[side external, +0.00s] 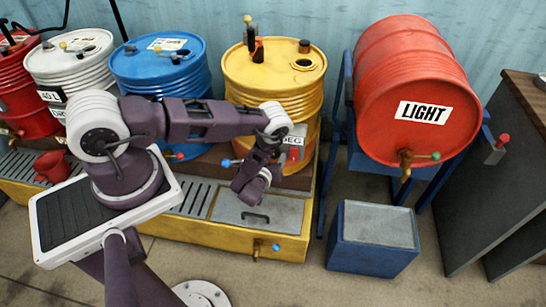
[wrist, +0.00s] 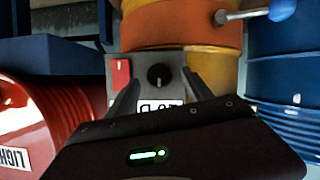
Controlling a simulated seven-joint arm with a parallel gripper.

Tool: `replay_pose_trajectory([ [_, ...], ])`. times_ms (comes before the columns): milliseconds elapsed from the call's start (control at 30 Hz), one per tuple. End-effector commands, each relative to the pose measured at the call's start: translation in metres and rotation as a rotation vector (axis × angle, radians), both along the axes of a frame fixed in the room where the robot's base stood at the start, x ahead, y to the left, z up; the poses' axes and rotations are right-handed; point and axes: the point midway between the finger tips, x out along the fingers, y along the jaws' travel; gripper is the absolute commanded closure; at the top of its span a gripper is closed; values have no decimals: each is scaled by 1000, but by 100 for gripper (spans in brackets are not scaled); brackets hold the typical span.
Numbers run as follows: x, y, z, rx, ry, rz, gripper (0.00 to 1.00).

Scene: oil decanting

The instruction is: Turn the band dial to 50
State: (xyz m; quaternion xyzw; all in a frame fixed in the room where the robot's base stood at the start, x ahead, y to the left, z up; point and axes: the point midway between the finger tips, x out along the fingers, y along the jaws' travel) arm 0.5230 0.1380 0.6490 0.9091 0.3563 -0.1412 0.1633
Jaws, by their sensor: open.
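The band dial (wrist: 160,77) is a round black knob on a grey control box on the yellow drum. Its scale and setting are too small to read. A white label (wrist: 172,104) below it is partly hidden by my gripper's body. In the side view the box shows as a grey panel (side external: 297,136) with a "DEG" label, partly covered by my arm. My gripper (wrist: 161,74) is open and empty, with one finger on each side of the dial in the wrist view. I cannot tell whether they touch it. My gripper also shows below the box in the side view (side external: 249,190).
A red switch (wrist: 121,75) sits beside the dial. A blue-handled tap (wrist: 283,9) is on the yellow drum (side external: 250,75). The red LIGHT drum (side external: 420,60) lies on a blue stand at right. A blue bin (side external: 372,258) stands below it. A blue drum (side external: 155,75) stands left.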

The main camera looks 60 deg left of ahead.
Motion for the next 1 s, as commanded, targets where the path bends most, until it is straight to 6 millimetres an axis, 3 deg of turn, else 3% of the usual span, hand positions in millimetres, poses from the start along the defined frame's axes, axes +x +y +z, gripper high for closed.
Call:
replay_pose_trajectory([
  [367, 11, 9, -6, 0, 1, -1, 41],
  [667, 11, 9, -5, 0, 1, -1, 98],
  [1000, 12, 8, -5, 35, 37, -3, 100],
])
